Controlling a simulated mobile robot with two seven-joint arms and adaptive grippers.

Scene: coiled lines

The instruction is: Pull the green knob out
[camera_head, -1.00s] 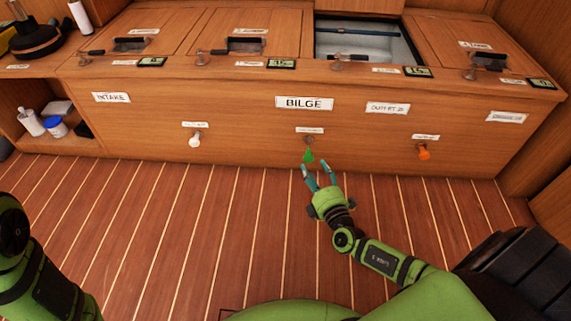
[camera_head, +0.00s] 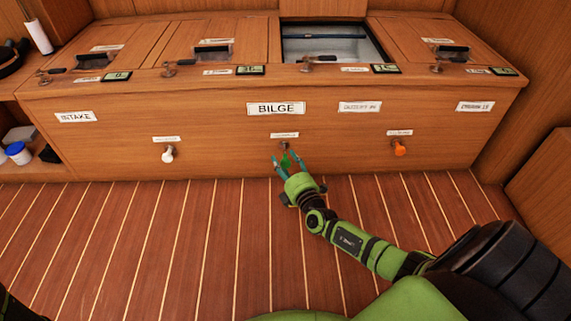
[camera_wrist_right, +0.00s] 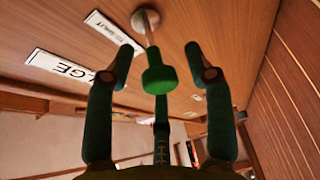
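The green knob (camera_head: 286,160) sits on the front panel under the BILGE label, at the end of a short metal stem. In the right wrist view the knob (camera_wrist_right: 159,78) and its stem stand out from a round metal base on the panel. My right gripper (camera_head: 288,157) is at the knob, with its fingers on either side. In the right wrist view the right gripper (camera_wrist_right: 160,62) is open, with gaps between the knob and both fingers. My left gripper is not in view.
A white knob (camera_head: 168,154) is to the left and an orange knob (camera_head: 399,148) to the right on the same panel. An open hatch (camera_head: 333,45) is in the top above. The plank floor (camera_head: 200,240) in front is clear.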

